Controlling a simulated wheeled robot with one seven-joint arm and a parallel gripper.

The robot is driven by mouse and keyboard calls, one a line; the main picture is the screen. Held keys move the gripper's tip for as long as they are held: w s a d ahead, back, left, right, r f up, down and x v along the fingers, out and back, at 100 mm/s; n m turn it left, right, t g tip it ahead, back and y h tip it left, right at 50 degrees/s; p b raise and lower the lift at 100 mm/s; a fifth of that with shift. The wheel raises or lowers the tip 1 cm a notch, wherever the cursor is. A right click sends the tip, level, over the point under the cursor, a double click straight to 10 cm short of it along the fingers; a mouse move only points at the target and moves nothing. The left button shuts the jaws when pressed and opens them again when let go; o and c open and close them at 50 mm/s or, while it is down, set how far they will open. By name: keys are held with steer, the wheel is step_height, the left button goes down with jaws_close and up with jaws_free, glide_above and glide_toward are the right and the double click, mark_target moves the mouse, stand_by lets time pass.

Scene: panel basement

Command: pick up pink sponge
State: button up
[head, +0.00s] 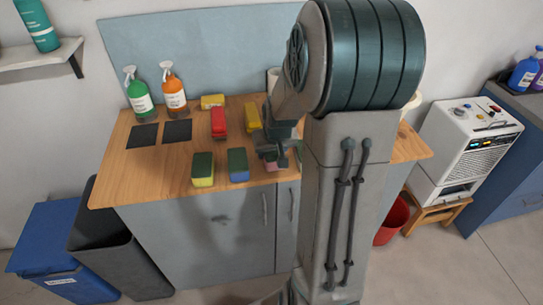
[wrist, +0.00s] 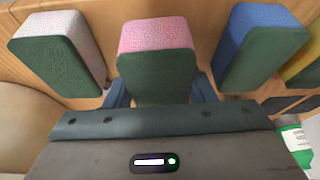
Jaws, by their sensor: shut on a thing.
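The pink sponge (wrist: 154,34) has a dark green scouring side and is in the middle of the wrist view. My gripper (wrist: 160,92) is shut on it, with one blue-grey finger at each side of the sponge. In the head view my gripper (head: 273,154) is at the front edge of the wooden table, right of the blue sponge. There the pink sponge is mostly hidden by my gripper and arm. I cannot tell whether it is clear of the tabletop.
A blue sponge (wrist: 262,42) and a pale sponge (wrist: 62,45) flank it closely. A yellow sponge (head: 203,170), a red item (head: 218,122) and spray bottles (head: 140,97) also stand on the wooden table (head: 125,185). My arm hides the table's right part.

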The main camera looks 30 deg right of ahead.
step_height(320, 180, up, 2)
steer(key=w+d+r, duration=0.1)
steer(key=d+r, duration=0.2)
steer(key=d, duration=0.2)
steer(key=w+d+r+b, duration=0.1)
steer(key=d+r, duration=0.2)
steer(key=d, duration=0.3)
steer(key=shift+d+r, duration=0.25)
steer(key=shift+r, duration=0.15)
steer(key=shift+o, duration=0.3)
steer(key=shift+r, duration=0.1)
